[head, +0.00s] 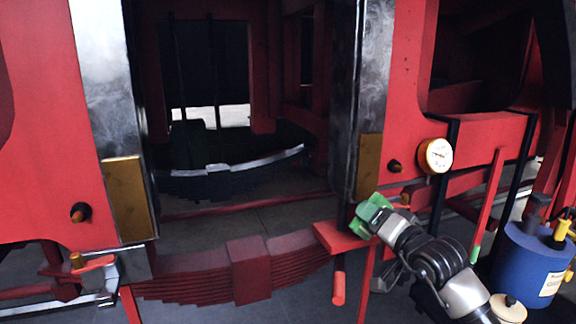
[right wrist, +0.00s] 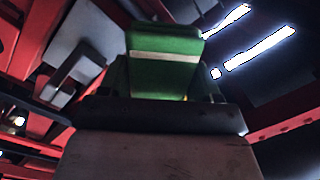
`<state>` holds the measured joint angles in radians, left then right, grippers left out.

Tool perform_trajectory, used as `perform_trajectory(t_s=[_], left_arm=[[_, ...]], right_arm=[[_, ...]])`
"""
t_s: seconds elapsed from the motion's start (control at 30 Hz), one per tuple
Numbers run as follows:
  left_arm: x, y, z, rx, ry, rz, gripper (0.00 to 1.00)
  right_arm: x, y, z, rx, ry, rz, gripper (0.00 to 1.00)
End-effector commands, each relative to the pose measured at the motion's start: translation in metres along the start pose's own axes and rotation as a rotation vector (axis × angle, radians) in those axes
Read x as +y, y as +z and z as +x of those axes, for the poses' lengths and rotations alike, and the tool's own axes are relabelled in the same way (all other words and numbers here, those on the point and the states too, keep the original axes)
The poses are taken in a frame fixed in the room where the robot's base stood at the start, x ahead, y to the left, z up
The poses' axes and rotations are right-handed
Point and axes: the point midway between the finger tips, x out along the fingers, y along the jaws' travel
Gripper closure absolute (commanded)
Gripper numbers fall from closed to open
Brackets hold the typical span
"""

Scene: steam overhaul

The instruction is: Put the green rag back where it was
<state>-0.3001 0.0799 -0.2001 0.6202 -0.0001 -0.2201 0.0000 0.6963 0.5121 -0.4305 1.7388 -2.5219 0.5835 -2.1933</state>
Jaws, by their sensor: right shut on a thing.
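The green rag (head: 371,208) is held in my right gripper (head: 380,218), in front of the foot of the right steel-faced upright. In the right wrist view the rag (right wrist: 163,65) fills the space beyond the gripper and shows a pale stripe across it. The right gripper is shut on it. The rag is just above a small red ledge (head: 338,237) at the right end of the leaf spring; I cannot tell whether they touch. My left gripper is not in view.
A red leaf spring (head: 250,268) hangs low across the middle. A round gauge (head: 436,156) is on the red frame above and right of my gripper. A blue container (head: 530,265) with yellow-handled tools stands at the right. Red bars and black posts crowd the space near the right arm.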

Motion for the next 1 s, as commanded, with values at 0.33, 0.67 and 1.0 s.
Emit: perform_trajectory(t_s=[0.33,0.67,1.0], left_arm=[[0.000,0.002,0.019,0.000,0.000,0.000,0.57],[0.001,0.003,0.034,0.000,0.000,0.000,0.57],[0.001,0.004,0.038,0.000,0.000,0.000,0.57]], right_arm=[[0.060,0.115,-0.083,-0.032,-0.033,0.010,0.59],[0.079,0.186,-0.172,-0.033,-0.046,0.003,0.59],[0.077,0.207,-0.212,-0.028,-0.048,-0.008,0.59]])
